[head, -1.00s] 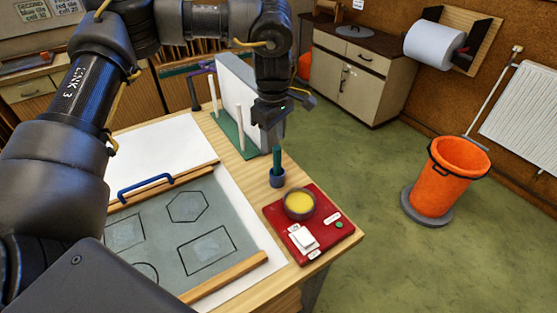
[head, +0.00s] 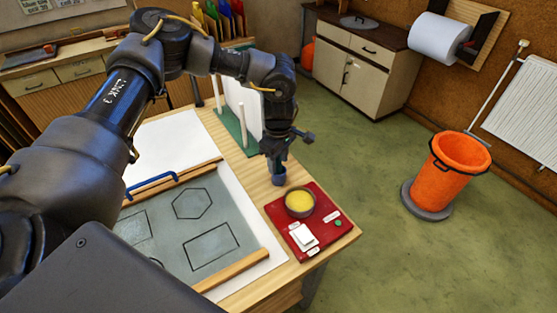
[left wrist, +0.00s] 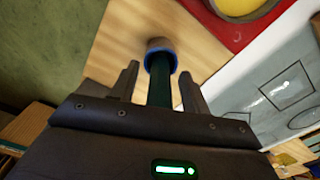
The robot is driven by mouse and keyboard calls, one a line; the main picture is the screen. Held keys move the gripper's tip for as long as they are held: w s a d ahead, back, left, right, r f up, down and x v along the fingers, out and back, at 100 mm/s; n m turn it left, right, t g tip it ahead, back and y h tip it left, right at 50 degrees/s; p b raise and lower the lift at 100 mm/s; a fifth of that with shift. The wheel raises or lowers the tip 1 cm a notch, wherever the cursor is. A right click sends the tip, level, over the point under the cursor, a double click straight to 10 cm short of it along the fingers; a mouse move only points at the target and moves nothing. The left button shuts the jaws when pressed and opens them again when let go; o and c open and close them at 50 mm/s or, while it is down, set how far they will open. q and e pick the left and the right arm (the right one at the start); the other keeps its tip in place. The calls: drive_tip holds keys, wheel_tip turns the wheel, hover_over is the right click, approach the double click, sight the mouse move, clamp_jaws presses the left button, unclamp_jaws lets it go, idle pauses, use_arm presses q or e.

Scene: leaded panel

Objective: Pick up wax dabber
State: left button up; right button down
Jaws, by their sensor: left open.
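The wax dabber (left wrist: 160,88) has a dark green handle and stands in a small blue-rimmed cup (head: 278,179) on the bench, beside the red plate. In the head view the gripper mostly hides the handle. My left gripper (head: 275,153) is over the cup, pointing down. In the left wrist view its two fingers (left wrist: 158,85) are apart on either side of the dabber handle, with gaps showing, and the cup (left wrist: 160,50) lies just beyond the fingertips. My right gripper is not in view.
A red plate (head: 330,222) with a pot of yellow wax (head: 300,202) and a white switch is close to the cup. A grey panel board (head: 185,262) with wooden strips and a blue handle (head: 150,184) lies to the left. White posts (head: 243,130) stand behind the gripper.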

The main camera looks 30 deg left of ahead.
use_arm(q)
drive_tip(key=shift+s, duration=0.1)
drive_tip(key=c, duration=1)
clamp_jaws()
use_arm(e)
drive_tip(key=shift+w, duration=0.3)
use_arm(q)
drive_tip(key=shift+r, duration=0.1)
